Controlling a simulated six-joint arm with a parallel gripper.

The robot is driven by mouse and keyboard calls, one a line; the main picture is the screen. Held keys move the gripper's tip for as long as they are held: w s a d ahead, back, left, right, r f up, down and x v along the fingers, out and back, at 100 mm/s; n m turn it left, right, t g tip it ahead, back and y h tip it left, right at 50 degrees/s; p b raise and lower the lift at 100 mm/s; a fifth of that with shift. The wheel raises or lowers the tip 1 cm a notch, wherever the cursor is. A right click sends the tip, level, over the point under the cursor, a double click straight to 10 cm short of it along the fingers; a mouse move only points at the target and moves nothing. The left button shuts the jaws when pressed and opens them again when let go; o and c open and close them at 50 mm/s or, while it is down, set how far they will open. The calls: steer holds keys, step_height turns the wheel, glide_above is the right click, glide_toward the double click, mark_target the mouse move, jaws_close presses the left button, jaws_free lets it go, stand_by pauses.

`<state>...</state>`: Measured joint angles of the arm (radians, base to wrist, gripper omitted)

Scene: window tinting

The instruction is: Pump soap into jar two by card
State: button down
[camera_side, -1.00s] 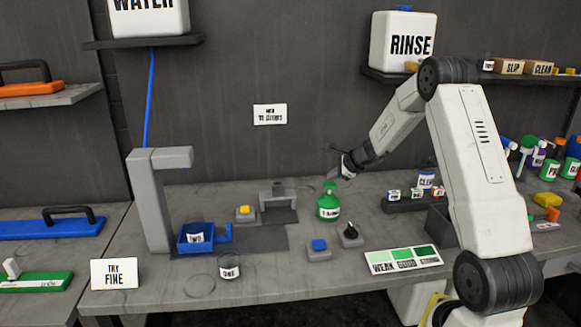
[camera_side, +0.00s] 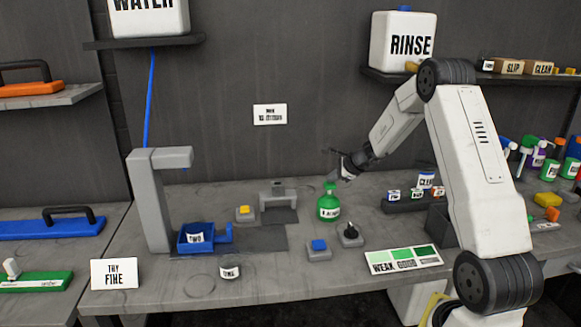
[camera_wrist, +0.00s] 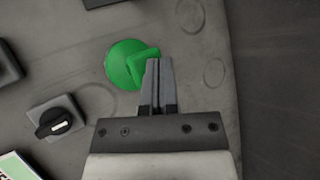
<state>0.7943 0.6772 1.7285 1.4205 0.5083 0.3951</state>
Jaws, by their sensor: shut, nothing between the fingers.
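The green soap bottle (camera_side: 328,207) with its pump head stands upright on the bench. In the wrist view the bottle (camera_wrist: 124,62) is seen from above, and the shut fingers of my gripper (camera_wrist: 157,68) overlap the edge of its pump head. My gripper (camera_side: 338,156) is above and beside the bottle top; whether it touches cannot be told. Jar two (camera_side: 196,238) sits in the blue holder (camera_side: 212,246) under the grey spout. Jar one (camera_side: 230,271) stands in front of it. The card (camera_side: 403,259) with green shades reads "WEAK" and lies flat at the front right.
A blue-button block (camera_side: 319,248), a black-knob block (camera_side: 350,236) and a yellow-button block (camera_side: 245,213) stand around the bottle. A "TRY FINE" sign (camera_side: 114,273) stands at the front left. Small jars in a dark rack (camera_side: 405,203) are on the right.

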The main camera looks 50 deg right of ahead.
mark_target(332, 184)
steer(key=shift+f, duration=0.8)
stand_by(1.0)
steer(key=shift+r, duration=1.35)
steer(key=shift+r, duration=0.2)
steer(key=shift+r, duration=2.35)
stand_by(0.8)
step_height(332, 184, up, 4)
steer(key=shift+f, duration=0.1)
steer(key=shift+f, duration=0.15)
stand_by(0.5)
